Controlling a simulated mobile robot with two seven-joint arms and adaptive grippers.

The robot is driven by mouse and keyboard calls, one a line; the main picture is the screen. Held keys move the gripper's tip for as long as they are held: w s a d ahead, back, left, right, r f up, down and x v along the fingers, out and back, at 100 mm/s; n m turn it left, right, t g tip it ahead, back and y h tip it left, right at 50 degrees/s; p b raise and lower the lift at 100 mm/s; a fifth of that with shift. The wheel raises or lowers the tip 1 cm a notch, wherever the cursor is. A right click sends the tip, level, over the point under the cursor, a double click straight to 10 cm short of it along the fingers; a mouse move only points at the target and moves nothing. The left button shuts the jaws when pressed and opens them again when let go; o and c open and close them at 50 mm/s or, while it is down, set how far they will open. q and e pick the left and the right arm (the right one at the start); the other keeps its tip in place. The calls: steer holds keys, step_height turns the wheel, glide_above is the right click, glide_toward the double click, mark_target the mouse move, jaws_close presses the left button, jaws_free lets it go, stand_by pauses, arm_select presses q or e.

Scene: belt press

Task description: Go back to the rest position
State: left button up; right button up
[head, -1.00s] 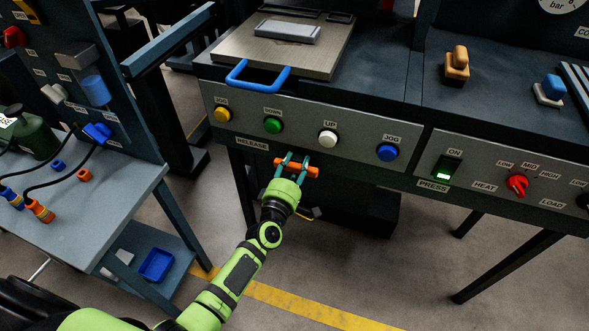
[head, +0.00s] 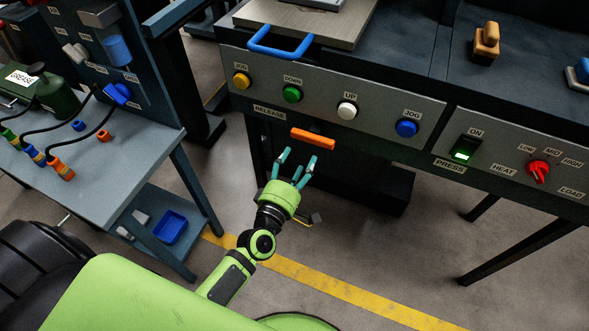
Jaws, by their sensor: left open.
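My left gripper (head: 296,167) is in the head view, below the front panel of the press (head: 340,120). Its teal fingers are spread apart with nothing between them. The orange release handle (head: 313,138) on the panel is just above and beyond the fingertips, with a small gap between. My left arm comes in from the lower left. My right gripper is not in view.
A blue-grey bench (head: 100,170) with a green grease can (head: 58,98) and hose ends stands on the left. A blue bin (head: 170,228) is on its lower shelf. Coloured buttons line the panel. Open floor with a yellow line (head: 330,290) lies below.

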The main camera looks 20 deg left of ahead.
arm_select(q)
steer(key=shift+s, duration=1.1)
